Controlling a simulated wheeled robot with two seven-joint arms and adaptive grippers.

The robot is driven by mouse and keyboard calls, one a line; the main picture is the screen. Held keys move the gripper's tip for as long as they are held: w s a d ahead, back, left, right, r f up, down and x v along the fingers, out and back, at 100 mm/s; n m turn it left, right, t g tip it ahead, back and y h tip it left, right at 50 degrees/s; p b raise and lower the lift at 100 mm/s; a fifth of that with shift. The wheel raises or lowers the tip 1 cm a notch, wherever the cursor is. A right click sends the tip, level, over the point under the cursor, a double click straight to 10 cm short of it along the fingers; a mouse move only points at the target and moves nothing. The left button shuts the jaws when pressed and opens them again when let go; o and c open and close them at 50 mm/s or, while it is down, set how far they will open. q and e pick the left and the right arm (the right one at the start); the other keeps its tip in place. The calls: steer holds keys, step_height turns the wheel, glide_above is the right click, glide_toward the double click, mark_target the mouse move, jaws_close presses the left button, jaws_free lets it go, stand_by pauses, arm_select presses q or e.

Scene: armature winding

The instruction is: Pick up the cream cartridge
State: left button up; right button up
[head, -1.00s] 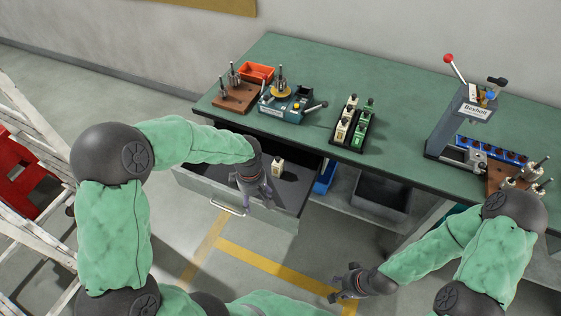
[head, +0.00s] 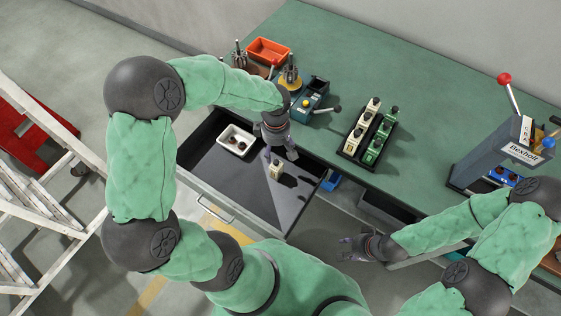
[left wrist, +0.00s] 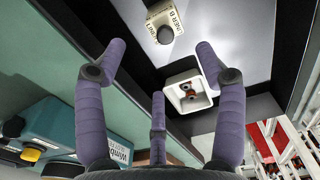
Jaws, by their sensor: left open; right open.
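A cream cartridge (head: 276,170) with a dark knob stands in the open drawer (head: 228,182). It also shows at the top of the left wrist view (left wrist: 163,17), with printed letters on its side. My left gripper (head: 280,154) is open and empty, just behind the cartridge in the head view and apart from it. Its spread fingers (left wrist: 160,58) also show in the left wrist view, with nothing between them. My right gripper (head: 352,248) is open and empty, in front of the table, right of the drawer.
A small white tray (head: 222,143) with dark round parts lies in the drawer's back left. On the green table (head: 340,40) stand a black rack (head: 346,152) of cream and green cartridges, a teal device (head: 313,93), an orange bin (head: 268,50) and a press (head: 510,150).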

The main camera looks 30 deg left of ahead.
mark_target(276, 166)
arm_select(q)
step_height(276, 166, down, 5)
steer(key=shift+s+f+b, duration=0.1)
steer(key=shift+b, duration=0.8)
steer(key=f+b, duration=0.1)
steer(key=f, duration=0.2)
steer(key=f+b, duration=0.1)
steer(key=f, duration=0.1)
steer(key=shift+s+d+b, duration=0.15)
steer(key=shift+s+b, duration=0.15)
steer(key=shift+s, duration=0.05)
steer(key=c, duration=1.3)
